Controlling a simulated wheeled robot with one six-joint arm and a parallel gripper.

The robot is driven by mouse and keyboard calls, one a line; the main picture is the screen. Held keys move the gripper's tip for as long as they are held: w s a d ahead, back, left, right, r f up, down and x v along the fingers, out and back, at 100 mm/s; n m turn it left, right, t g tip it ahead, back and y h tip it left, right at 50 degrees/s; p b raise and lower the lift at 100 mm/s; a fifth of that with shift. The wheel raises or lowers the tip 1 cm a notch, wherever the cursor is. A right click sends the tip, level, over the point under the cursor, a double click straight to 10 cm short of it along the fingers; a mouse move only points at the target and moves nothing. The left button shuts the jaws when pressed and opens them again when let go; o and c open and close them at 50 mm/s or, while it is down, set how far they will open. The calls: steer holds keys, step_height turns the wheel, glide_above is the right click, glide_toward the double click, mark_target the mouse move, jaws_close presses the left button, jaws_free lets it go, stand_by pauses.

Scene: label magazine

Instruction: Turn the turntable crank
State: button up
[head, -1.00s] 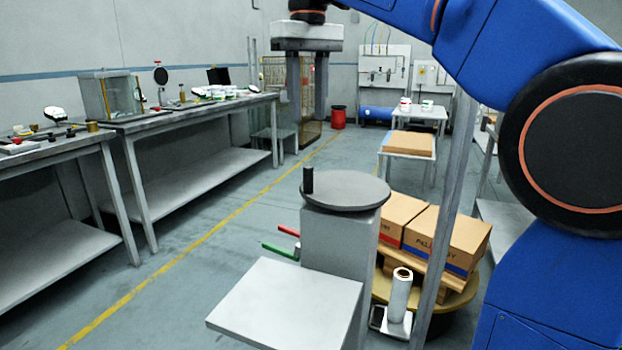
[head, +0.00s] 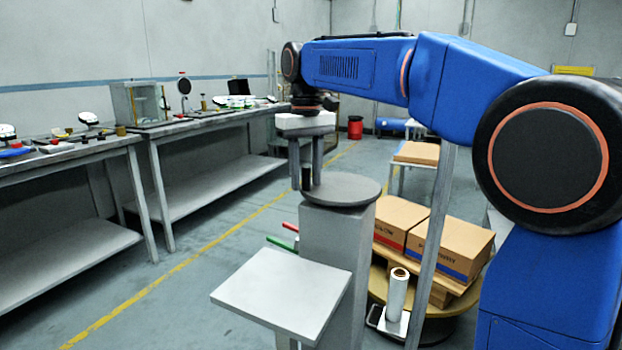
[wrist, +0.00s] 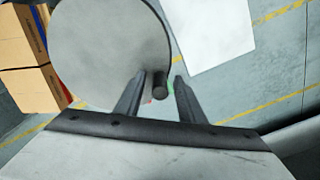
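The turntable crank is a round grey disc (head: 348,190) with an upright black handle (head: 307,178) at its rim, on top of a grey pedestal (head: 332,245). My gripper (head: 306,186) points down at the left edge of the disc. Its two fingers are apart, with the handle near their tips. In the wrist view, the black handle (wrist: 160,85) shows between the fingertips of my gripper (wrist: 162,78). A gap shows on the right side; the handle is closer to the left finger, and I cannot tell whether they touch. The disc (wrist: 95,45) lies left of it.
A pale square plate (head: 282,290) sits in front of the pedestal. Red (head: 290,227) and green (head: 280,243) bars stick out behind it. Boxes (head: 445,247) on a pallet stand on a round turntable (head: 450,325) to the right, beside a grey post (head: 430,250). Benches line the left.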

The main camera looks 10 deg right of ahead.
steer(key=shift+f, duration=0.15)
steer(key=shift+c, duration=0.6)
jaws_close()
steer(key=shift+s, duration=0.1)
